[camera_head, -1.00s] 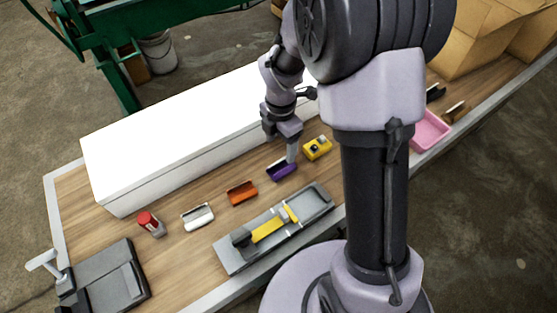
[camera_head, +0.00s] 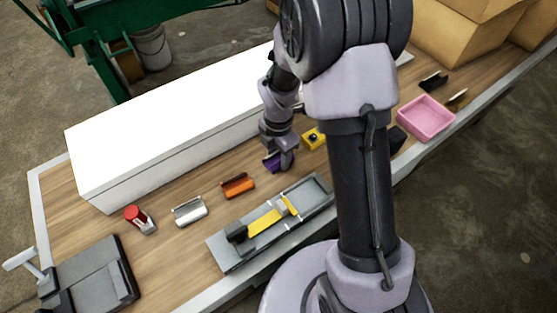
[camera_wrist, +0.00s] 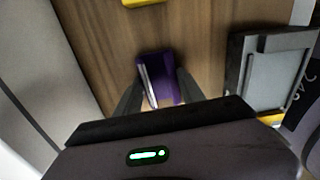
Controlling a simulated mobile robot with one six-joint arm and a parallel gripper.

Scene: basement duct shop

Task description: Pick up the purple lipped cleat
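The purple lipped cleat (camera_head: 270,163) is at my gripper on the wooden bench, partly hidden by the fingers in the head view. In the wrist view the cleat (camera_wrist: 157,80) lies between the two fingers of my gripper (camera_wrist: 159,82), with a pale lip along its left side. The fingertips lie against its two sides, with no clear gap. In the head view my gripper (camera_head: 281,161) points down at bench level. I cannot tell whether the cleat is clear of the bench.
An orange cleat (camera_head: 237,185), a white cleat (camera_head: 190,211) and a yellow block (camera_head: 313,138) are nearby. A grey fixture (camera_head: 222,252) lies in front. A long white box (camera_head: 150,145) stands behind. A pink tray (camera_head: 427,118) is at right.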

